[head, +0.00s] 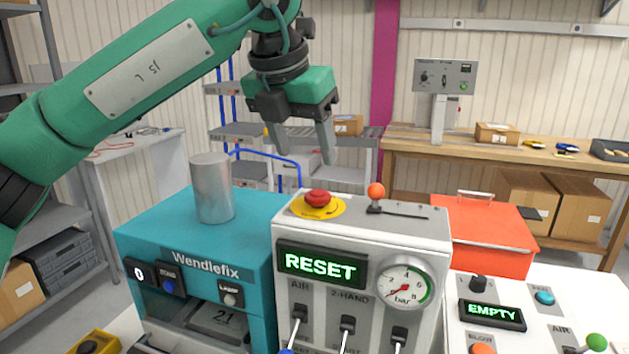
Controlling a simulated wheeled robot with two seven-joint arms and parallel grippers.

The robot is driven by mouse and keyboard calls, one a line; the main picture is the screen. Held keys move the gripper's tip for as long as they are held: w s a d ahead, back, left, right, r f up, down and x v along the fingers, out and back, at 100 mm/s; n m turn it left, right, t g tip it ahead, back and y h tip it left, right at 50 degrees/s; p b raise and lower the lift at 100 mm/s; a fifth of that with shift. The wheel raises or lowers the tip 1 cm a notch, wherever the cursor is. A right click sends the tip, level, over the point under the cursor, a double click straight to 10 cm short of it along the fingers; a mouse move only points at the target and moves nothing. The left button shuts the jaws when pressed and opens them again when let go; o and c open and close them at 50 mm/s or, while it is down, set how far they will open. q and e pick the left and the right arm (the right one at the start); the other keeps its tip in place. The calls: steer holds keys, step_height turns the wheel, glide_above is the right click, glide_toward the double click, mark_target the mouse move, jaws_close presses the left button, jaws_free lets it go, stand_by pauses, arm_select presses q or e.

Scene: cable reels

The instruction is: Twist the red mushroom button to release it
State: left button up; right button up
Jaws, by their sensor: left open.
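The red mushroom button (318,197) sits on a round yellow plate (331,212) on top of the white control box (362,238). A green lit display (320,264) on the box's front reads RESET. My left gripper (305,157) hangs above and just behind the button in the picture, fingers pointing down, open and empty. A gap shows between the fingertips and the button. My right gripper is not in view.
An orange-knobbed lever (376,192) stands right of the button. A grey cylinder (212,188) rises from the teal machine (165,232) on the left. A red-orange box (482,236) and a white panel with an EMPTY display (492,315) are to the right.

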mark_target(317, 192)
arm_select(q)
steer(key=x, duration=0.7)
steer(key=shift+d+p, duration=0.1)
steer(key=shift+p, duration=0.2)
steer(key=shift+w+f, duration=0.2)
steer(key=shift+f, duration=0.25)
steer(key=shift+d, duration=0.1)
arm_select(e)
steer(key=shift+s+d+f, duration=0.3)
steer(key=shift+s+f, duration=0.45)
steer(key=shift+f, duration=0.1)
arm_select(q)
steer(key=shift+s, duration=0.1)
steer(key=shift+c, duration=0.2)
